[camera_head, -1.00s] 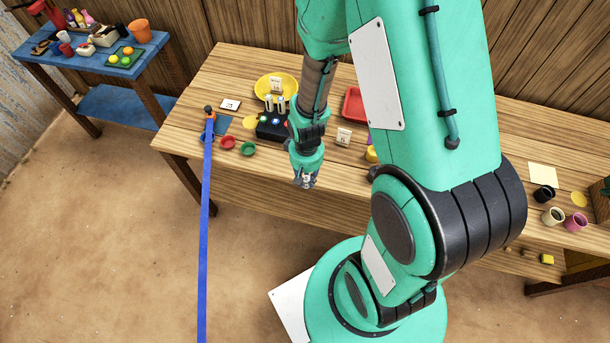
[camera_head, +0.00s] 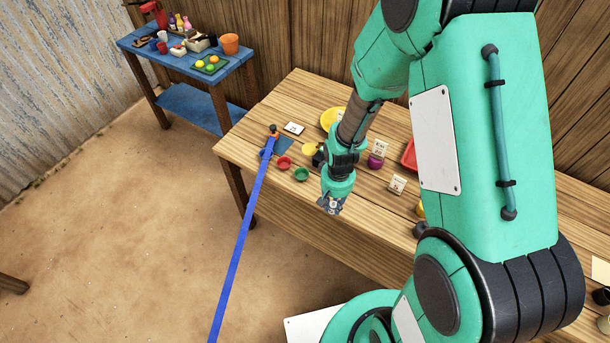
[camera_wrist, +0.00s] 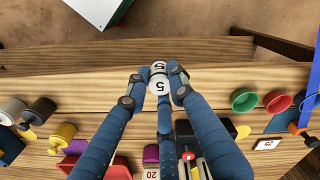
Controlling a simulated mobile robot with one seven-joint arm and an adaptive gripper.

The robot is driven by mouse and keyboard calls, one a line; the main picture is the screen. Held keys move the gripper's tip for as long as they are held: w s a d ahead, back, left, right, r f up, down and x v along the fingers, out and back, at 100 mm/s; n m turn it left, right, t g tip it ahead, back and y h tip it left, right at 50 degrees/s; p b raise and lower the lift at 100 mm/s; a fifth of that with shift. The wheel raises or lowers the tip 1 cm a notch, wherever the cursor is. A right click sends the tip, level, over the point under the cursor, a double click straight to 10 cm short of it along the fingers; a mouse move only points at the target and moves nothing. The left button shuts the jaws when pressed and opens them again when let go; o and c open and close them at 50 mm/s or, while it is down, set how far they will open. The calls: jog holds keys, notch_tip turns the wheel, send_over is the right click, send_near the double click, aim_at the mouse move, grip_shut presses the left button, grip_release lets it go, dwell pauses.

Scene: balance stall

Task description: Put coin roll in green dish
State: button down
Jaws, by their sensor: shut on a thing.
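My gripper (camera_wrist: 157,80) is shut on a white coin roll marked 5 (camera_wrist: 159,88), held between its blue fingertips. In the head view my gripper (camera_head: 331,205) hangs at the table's front edge, fingers down, to the right of the green dish and nearer the camera. The green dish (camera_head: 301,174) is a small round bowl near the front edge, and looks empty. It also shows in the wrist view (camera_wrist: 244,100), to the right of the coin roll and apart from it.
A red dish (camera_head: 284,163) sits beside the green one, with a blue dish (camera_head: 265,153) farther left. Behind are a yellow plate (camera_head: 331,118), number cards (camera_head: 397,184), a purple item (camera_head: 375,161) and a red tray (camera_head: 409,155). A blue strap (camera_head: 240,240) slants down from the table.

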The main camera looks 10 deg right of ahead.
jog(key=w+a, duration=0.4)
jog(key=a, duration=0.1)
jog(key=shift+w+r, duration=0.2)
jog(key=shift+w, duration=0.15)
jog(key=shift+w, duration=0.1)
send_over(302, 177)
jog(key=shift+w+f, duration=0.15)
jog(key=shift+f, duration=0.6)
jog(key=shift+f, duration=0.1)
jog(key=shift+f+b, duration=0.45)
jog(key=shift+f, duration=1.2)
jog(key=shift+f, duration=0.3)
jog(key=c, duration=1.5)
grip_release()
jog(key=shift+f, duration=0.1)
